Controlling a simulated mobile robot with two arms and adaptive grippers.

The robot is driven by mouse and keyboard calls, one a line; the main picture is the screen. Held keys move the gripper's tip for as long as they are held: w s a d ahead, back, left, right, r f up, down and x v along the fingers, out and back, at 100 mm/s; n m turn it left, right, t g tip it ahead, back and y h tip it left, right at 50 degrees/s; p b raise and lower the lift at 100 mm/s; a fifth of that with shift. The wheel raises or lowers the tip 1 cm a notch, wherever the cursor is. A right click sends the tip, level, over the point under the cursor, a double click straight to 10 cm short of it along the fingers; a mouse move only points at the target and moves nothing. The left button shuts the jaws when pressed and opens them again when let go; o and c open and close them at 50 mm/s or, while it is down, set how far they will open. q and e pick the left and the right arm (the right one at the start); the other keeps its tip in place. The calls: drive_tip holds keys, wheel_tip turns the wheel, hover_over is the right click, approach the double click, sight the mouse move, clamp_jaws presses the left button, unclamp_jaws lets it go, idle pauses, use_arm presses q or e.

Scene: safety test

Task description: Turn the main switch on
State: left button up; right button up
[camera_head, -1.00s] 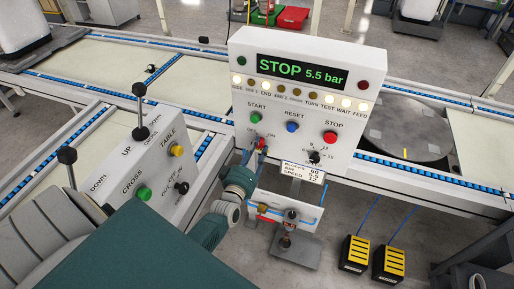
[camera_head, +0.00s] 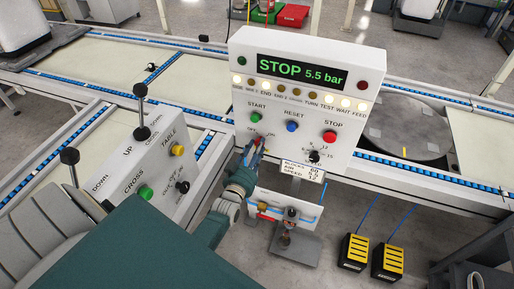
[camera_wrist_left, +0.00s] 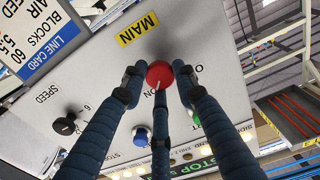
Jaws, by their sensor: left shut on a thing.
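The main switch is a red round knob (camera_wrist_left: 160,73) below the yellow MAIN label (camera_wrist_left: 138,29) in the left wrist view. A white mark shows on its lower edge, near the partly hidden ON lettering; the OFF lettering is mostly hidden. My left gripper (camera_wrist_left: 160,77) is shut on the knob, its dark fingers around it. In the head view my left gripper (camera_head: 254,150) reaches the lower left of the white control panel (camera_head: 350,85), under OFF and ON labels, and mostly hides the knob. My right gripper is not in view.
The panel display (camera_head: 303,71) reads STOP 5.5 bar. A green START button (camera_head: 256,117), blue RESET button (camera_head: 292,127), red STOP button (camera_head: 329,137) and black speed knob (camera_head: 315,156) are close by. A lever console (camera_head: 130,165) stands at left.

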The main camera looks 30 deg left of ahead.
use_arm(q)
drive_tip(key=shift+f, duration=0.1)
idle(0.3)
drive_tip(key=o, duration=1.1)
drive_tip(key=shift+o, duration=0.2)
drive_tip(key=v, duration=1.2)
